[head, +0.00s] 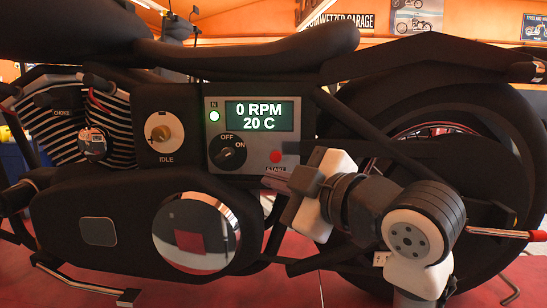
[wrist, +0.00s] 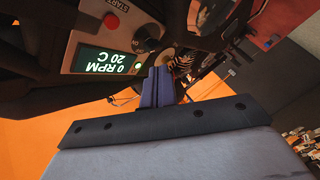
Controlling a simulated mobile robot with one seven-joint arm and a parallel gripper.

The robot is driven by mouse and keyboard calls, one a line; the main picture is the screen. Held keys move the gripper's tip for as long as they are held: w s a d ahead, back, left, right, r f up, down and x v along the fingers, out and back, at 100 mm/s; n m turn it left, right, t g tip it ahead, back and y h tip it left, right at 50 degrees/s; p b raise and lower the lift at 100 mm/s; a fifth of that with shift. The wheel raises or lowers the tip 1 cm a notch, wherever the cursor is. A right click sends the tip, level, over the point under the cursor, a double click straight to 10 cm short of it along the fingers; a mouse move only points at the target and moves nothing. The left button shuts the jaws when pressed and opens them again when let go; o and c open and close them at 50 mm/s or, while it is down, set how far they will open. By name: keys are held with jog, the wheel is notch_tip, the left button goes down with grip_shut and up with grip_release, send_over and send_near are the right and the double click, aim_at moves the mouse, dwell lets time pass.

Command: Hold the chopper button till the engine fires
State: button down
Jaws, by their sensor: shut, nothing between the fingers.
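The red START button (head: 275,156) sits at the lower right of the grey control panel (head: 291,128) on the black chopper. In the wrist view the button (wrist: 112,20) shows at the upper left, upside down. The panel display (head: 260,116) reads 0 RPM and 20 C. My gripper (head: 272,181) is shut and empty, just below the button and its label in the head view. In the wrist view its closed fingers (wrist: 157,82) are apart from the button in the picture. I see no contact with the button; the exact depth gap cannot be told.
A black OFF/ON knob (head: 227,153) and a lit green N lamp (head: 214,115) are left of the button. The IDLE knob (head: 161,133) is farther left. The round chrome cover (head: 196,233) is below the panel, and the rear wheel (head: 490,110) is at right.

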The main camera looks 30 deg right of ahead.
jog(key=shift+w+d+p, duration=0.25)
jog(key=shift+w+d, duration=0.6)
jog(key=shift+w, duration=0.4)
jog(key=shift+w+d+p, duration=0.2)
jog(key=shift+w+d, duration=0.6)
jog(key=shift+w, duration=0.4)
jog(key=shift+w+d+p, duration=0.25)
jog(key=shift+w+d, duration=0.6)
jog(key=shift+w, duration=0.4)
jog(key=shift+w, duration=0.1)
jog(key=shift+w+d, duration=0.25)
jog(key=shift+w+d, duration=0.25)
jog(key=shift+w, duration=0.15)
jog(key=shift+s, duration=0.1)
jog(key=shift+s+a, duration=0.5)
jog(key=shift+s, duration=0.15)
jog(key=shift+s+a+b, duration=0.35)
jog(key=shift+s+a, duration=0.35)
jog(key=shift+s, duration=0.35)
jog(key=shift+s+a+b, duration=0.35)
jog(key=shift+s+a, duration=0.35)
jog(key=shift+s, duration=0.3)
